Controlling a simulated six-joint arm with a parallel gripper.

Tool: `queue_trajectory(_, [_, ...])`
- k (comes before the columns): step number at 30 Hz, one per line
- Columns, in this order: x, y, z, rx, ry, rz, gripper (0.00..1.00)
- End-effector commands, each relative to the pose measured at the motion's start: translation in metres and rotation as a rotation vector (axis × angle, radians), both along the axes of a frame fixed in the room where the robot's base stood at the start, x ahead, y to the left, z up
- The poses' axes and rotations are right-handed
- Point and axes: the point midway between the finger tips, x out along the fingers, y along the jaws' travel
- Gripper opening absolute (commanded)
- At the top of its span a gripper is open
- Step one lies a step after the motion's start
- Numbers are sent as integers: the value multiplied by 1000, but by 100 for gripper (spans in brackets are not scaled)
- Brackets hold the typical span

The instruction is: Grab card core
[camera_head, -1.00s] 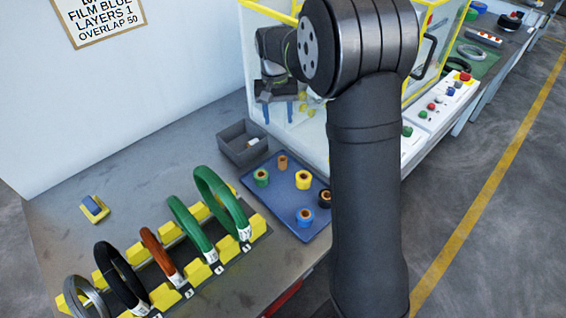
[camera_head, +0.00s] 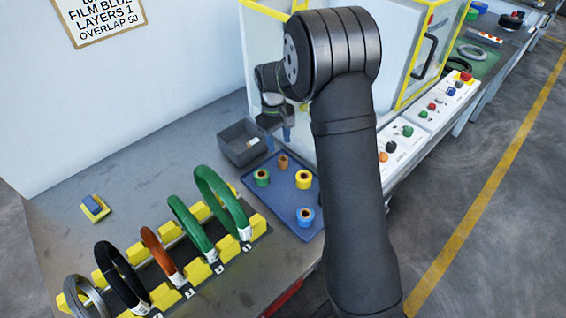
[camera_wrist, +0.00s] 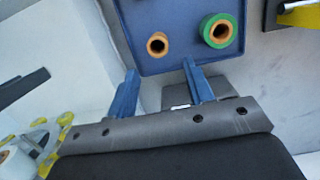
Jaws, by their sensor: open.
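A small plain brown core (camera_head: 283,162) stands at the back of the blue tray (camera_head: 262,188). The brown core also shows in the wrist view (camera_wrist: 157,44), with its open hole facing me. My gripper (camera_head: 276,136) is open, with blue fingers, above the grey bin beside the tray's back edge. In the wrist view the space between my fingers (camera_wrist: 162,68) is empty, and the core shows beyond the fingertips. Whether the core is bare card cannot be told for sure.
A green roll (camera_head: 262,177), a yellow roll (camera_head: 303,179) and a blue roll (camera_head: 305,217) share the tray. The grey bin (camera_head: 243,145) holds a small pale item. A rack (camera_head: 258,223) of coils stands in front. The yellow-framed enclosure (camera_head: 262,10) is behind.

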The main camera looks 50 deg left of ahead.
Motion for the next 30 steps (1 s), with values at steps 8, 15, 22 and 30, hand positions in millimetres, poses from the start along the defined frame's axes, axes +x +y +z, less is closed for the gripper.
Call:
queue_trajectory(8, [0, -5, -28, 0, 0, -1, 47])
queue_trajectory(15, [0, -15, -58, -3, 1, -1, 47])
queue_trajectory(22, [0, -17, -78, 2, -1, -1, 47])
queue_trajectory(30, [0, -17, -78, 3, -1, -1, 36])
